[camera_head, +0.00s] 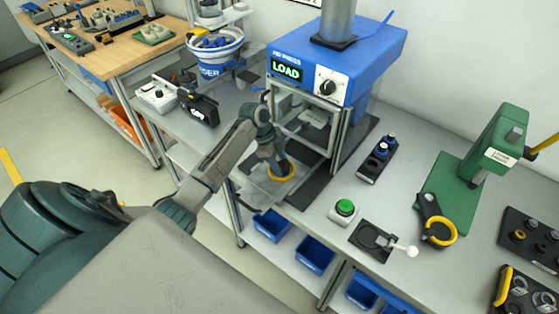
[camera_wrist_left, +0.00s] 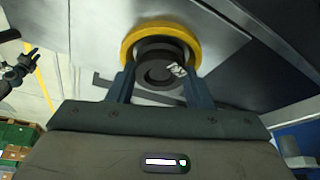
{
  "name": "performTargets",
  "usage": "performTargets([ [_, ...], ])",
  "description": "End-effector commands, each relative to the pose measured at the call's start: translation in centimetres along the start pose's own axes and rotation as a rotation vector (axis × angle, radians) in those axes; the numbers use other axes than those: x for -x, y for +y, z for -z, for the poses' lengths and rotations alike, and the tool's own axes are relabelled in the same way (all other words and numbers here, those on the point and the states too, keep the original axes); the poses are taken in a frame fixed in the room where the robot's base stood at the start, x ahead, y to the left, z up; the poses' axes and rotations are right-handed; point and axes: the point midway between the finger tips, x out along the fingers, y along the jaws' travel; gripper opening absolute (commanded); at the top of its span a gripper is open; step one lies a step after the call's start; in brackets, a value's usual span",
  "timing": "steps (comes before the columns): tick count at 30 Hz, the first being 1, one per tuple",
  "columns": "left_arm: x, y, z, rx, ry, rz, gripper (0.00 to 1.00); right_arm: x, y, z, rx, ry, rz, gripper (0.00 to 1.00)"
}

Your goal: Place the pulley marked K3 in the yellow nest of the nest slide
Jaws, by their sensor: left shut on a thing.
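The dark pulley (camera_wrist_left: 160,66) has a white tag on its face that looks like K3. In the left wrist view it sits within the yellow nest (camera_wrist_left: 127,47), a round ring. In the head view the yellow nest (camera_head: 283,178) is on the nest slide plate (camera_head: 258,188) in front of the air press. My left gripper (camera_wrist_left: 155,85) is shut on the pulley, one finger on each side of it. In the head view my left gripper (camera_head: 276,160) points down at the nest and hides most of the pulley. I cannot tell whether the pulley is fully seated. My right gripper is not in view.
The blue air press (camera_head: 335,65) shows LOAD, and its metal frame stands close behind the gripper. A green button (camera_head: 345,207) and a black plate with a white-knobbed lever (camera_head: 375,240) are to the right. A green hand press (camera_head: 460,180) stands further right.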

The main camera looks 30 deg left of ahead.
Motion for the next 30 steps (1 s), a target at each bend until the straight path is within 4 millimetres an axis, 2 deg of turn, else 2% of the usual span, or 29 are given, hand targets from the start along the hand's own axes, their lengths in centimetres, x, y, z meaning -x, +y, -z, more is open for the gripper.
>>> performTargets([
  [1,-0.2,0.0,-0.1,0.000,0.000,0.000,0.16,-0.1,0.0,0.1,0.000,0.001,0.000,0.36],
  [2,-0.1,0.0,-0.1,0.000,0.000,0.000,0.50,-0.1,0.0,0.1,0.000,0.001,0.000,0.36],
  [5,-0.1,0.0,0.0,0.000,0.000,0.000,0.68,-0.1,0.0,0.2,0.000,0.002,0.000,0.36],
  [13,0.0,0.0,0.0,0.000,0.000,0.000,0.68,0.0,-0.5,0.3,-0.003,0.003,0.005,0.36],
  [17,0.7,-0.1,-0.1,-0.001,0.000,0.004,0.68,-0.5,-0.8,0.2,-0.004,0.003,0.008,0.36],
  [20,2.2,-0.1,-0.1,-0.003,-0.002,0.006,0.68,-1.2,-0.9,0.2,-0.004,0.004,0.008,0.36],
  [30,9.3,-0.1,-0.1,-0.002,-0.002,0.005,0.68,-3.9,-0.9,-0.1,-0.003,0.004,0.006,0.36],
])
